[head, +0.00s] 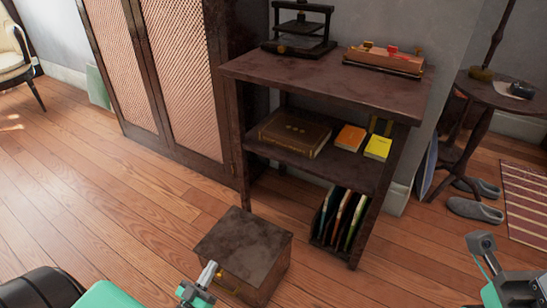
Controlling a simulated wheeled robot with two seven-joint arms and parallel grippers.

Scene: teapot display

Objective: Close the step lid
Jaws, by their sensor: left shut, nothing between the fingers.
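The step (268,272) is a low dark brown box on the wooden floor, in the lower middle of the head view. Its flat lid (243,240) appears to lie down on the box, with no clear gap showing. Brass-coloured fittings show on its front face. My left gripper (208,274) is shut and empty, in front of the box's front left side; it overlaps that face in the picture, and I cannot tell whether it touches. My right gripper (497,265) is at the lower right, partly cut off, away from the box; its opening is unclear.
A dark shelf unit (390,99) stands just behind and right of the step, holding books and a rack of folders (338,220). A tall cabinet (170,70) stands behind. Slippers (475,210) and a round table (490,92) are at right. Floor at left is clear.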

